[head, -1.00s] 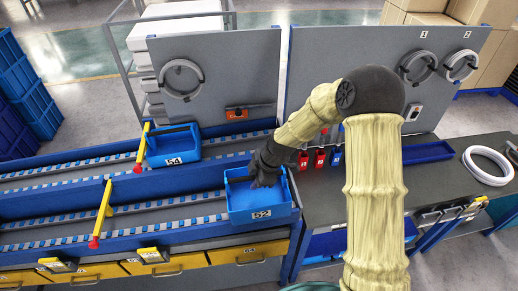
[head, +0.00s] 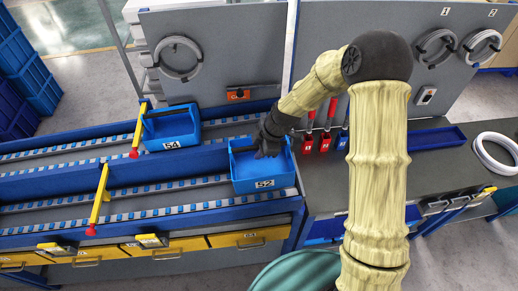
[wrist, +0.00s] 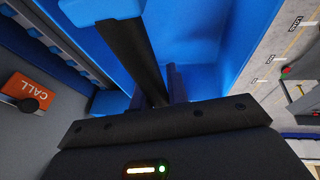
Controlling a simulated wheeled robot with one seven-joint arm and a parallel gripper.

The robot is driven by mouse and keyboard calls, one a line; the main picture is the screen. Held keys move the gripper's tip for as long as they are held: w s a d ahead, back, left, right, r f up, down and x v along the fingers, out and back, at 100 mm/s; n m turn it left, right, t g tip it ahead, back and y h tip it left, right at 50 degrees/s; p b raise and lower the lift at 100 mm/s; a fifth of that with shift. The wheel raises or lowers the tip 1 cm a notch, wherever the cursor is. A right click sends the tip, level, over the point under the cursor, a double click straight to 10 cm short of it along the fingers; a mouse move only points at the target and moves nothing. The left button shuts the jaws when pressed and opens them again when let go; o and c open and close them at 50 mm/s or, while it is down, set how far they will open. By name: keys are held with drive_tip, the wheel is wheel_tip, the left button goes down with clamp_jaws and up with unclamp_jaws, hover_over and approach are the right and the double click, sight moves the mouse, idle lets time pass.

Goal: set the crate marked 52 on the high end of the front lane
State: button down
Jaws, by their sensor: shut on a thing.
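The blue crate marked 52 (head: 264,185) is at the right end of the front lane (head: 150,202) in the head view. My gripper (head: 265,148) reaches down into its back part and is shut on it. The grip spot is partly hidden by the gripper. I cannot tell whether the crate's bottom touches the lane's rollers.
A blue crate marked 54 (head: 171,144) stands on the back lane to the left. Yellow stop arms with red tips (head: 101,200) cross the lanes. An orange CALL box (head: 238,94) hangs behind.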

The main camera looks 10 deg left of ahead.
sight(256, 168)
drive_tip(key=shift+f+b, duration=0.9)
drive_tip(key=shift+f, duration=0.95)
drive_tip(key=shift+f+b, duration=2.05)
drive_tip(key=shift+f, duration=0.25)
drive_tip(key=c, duration=1.3)
unclamp_jaws()
drive_tip(key=b+v, duration=0.3)
drive_tip(key=v, duration=1.4)
drive_tip(key=shift+r, duration=0.2)
